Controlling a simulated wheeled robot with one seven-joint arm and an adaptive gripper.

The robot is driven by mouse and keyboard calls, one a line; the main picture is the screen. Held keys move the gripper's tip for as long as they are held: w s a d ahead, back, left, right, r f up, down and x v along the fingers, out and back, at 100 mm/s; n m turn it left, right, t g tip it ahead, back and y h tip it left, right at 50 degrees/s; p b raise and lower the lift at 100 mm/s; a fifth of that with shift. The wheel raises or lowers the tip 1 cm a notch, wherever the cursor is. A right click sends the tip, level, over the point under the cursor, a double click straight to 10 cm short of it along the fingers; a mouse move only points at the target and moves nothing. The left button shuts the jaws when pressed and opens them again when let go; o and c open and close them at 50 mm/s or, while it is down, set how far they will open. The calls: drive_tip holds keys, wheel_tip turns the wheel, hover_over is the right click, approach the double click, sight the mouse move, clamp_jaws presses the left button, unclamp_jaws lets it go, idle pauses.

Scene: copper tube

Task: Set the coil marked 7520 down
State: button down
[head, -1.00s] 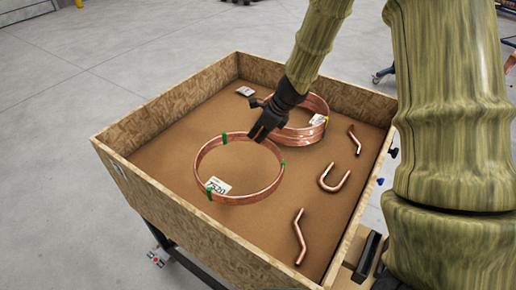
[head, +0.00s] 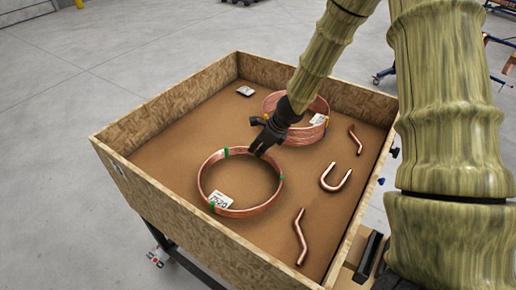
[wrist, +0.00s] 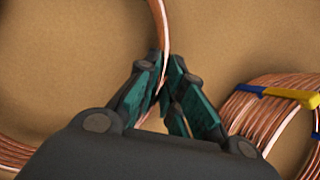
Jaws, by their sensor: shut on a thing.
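The coil marked 7520 (head: 244,213) is a thin copper ring with green ties and a white tag (head: 220,201). It is roughly level in the front middle of the wooden box (head: 185,233), low over its brown floor. I cannot tell for certain whether it touches the floor. My gripper (head: 261,152) is shut on the ring's far right side. In the wrist view, my gripper (wrist: 168,75) has its green-padded fingers around the coil's tubing (wrist: 160,25); the part between the fingers is mostly hidden.
A thicker copper coil (head: 302,137) with a tag and yellow tie stands just behind my gripper; it shows at right in the wrist view (wrist: 262,118). Bent tubes (head: 357,139), (head: 335,178) and (head: 300,237) lie along the right.

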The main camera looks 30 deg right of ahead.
drive_tip(key=c, duration=2)
unclamp_jaws()
drive_tip(key=shift+f, duration=0.2)
drive_tip(key=o, duration=0.5)
drive_tip(key=shift+r, duration=0.1)
drive_tip(key=shift+r, duration=0.1)
drive_tip(key=shift+d+r, duration=0.15)
drive_tip(key=shift+r, duration=0.1)
drive_tip(key=v, duration=1.1)
drive_tip(key=shift+s+r+p, duration=0.2)
drive_tip(key=shift+p, duration=0.1)
